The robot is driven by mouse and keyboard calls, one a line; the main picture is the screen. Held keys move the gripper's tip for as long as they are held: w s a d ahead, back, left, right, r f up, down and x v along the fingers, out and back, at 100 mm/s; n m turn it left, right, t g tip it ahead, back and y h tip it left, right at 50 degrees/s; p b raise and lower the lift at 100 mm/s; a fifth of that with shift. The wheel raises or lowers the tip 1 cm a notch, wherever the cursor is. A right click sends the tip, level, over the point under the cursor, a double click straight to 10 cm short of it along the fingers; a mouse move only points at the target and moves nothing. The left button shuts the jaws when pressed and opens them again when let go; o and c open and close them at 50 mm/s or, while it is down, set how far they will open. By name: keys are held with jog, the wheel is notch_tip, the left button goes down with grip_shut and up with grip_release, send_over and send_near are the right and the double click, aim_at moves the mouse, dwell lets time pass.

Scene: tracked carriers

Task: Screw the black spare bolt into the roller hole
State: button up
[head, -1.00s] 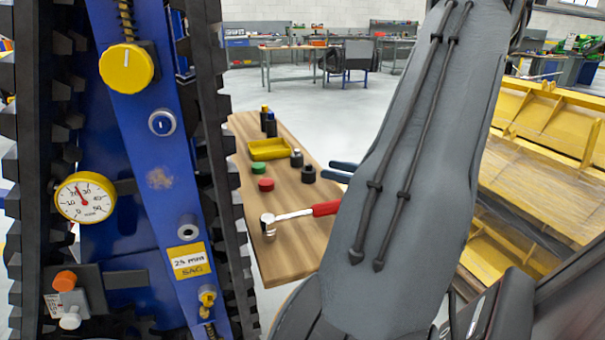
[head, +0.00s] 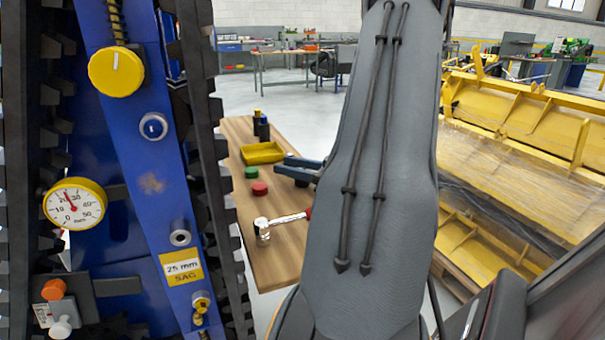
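My gripper (head: 290,165) reaches in from behind my arm over the far right part of the wooden bench. Its two blue-grey fingers look apart, and I see nothing clearly held between them. A small dark piece (head: 301,183) shows just under the fingers; it may be one of the black bolts, but the fingers hide most of that spot. I cannot tell whether they touch it. A grey ring with a dark opening (head: 180,238), likely the roller hole, sits on the blue track frame (head: 140,185) at left, above the "25 mm SAG" label (head: 182,266).
On the bench (head: 275,265) are a yellow tray (head: 263,153), a green cap (head: 252,172), a red cap (head: 260,188), dark bottles (head: 262,129) and a hammer (head: 263,230). A gauge (head: 74,204) and yellow knob (head: 116,71) are on the carrier. Yellow machinery (head: 520,120) stands right.

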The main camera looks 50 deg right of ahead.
jog(key=shift+w, duration=0.1)
jog(key=shift+c, duration=0.2)
grip_shut()
